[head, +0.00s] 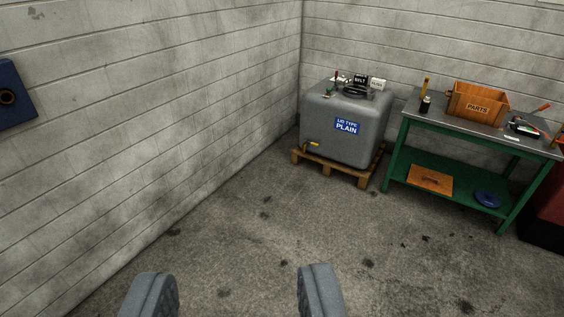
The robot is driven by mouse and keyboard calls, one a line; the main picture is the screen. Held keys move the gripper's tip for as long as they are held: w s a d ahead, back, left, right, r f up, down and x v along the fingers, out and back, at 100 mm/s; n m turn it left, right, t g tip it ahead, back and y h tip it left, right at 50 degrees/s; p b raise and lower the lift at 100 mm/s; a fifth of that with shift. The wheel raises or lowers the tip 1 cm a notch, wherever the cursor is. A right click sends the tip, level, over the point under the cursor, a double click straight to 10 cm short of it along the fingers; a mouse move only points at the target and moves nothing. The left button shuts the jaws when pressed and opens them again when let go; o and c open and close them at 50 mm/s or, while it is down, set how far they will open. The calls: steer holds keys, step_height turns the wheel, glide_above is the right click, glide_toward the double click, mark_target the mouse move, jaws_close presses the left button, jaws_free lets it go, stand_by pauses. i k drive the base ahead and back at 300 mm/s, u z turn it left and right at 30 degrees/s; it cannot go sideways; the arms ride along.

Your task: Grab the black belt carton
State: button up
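A small black carton marked "BELT" (360,80) sits on top of the grey tank (322,128), toward the back, beside a white carton (378,84). My gripper (237,292) is at the bottom of the head view, its two grey fingers wide apart with only floor showing between them. It is well short of the tank, lower in the picture and to the left of the carton. The lower part of the black carton is partly hidden by the dark fittings on the tank top.
The tank stands on a wooden pallet (343,173) near the wall corner. A green workbench (398,155) with a wooden PARTS box (478,105) stands to its right. A blue wall box (12,94) is at left. Open concrete floor lies between my gripper and the tank.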

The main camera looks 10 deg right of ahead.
mark_target(360, 79)
steer(key=z, duration=0.45)
steer(key=i, duration=1.35)
steer(key=z, duration=0.6)
steer(key=i, duration=2.5)
steer(key=u, duration=0.5)
steer(key=i, duration=1.3)
steer(key=u, duration=0.3)
